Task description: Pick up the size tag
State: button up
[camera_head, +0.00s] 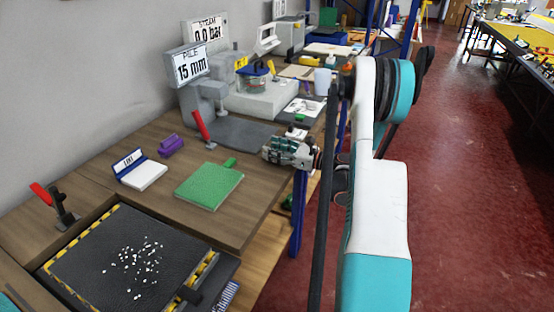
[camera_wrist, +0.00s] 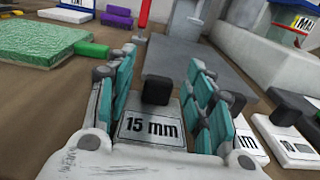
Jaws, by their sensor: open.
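The size tag (camera_wrist: 152,128) is a small pale plate marked "15 mm" with a black knob (camera_wrist: 157,90) on it. In the wrist view it lies between the two teal-padded fingers of my gripper (camera_wrist: 162,60). The fingers are spread, with visible gaps on both sides of the knob. In the head view my gripper (camera_head: 268,152) is low at the right edge of the wooden bench and hides this tag.
Other black-knobbed tags (camera_wrist: 290,145) lie just right of my gripper. A grey slab (camera_wrist: 190,62) is ahead; a green pad (camera_head: 208,186) lies to the left. A "PILE 15 mm" display (camera_head: 190,66) and red-handled clamp (camera_head: 201,125) stand behind. Red floor (camera_head: 460,200) is clear on the right.

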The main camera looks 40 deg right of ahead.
grip_shut()
jog(key=shift+r, duration=0.15)
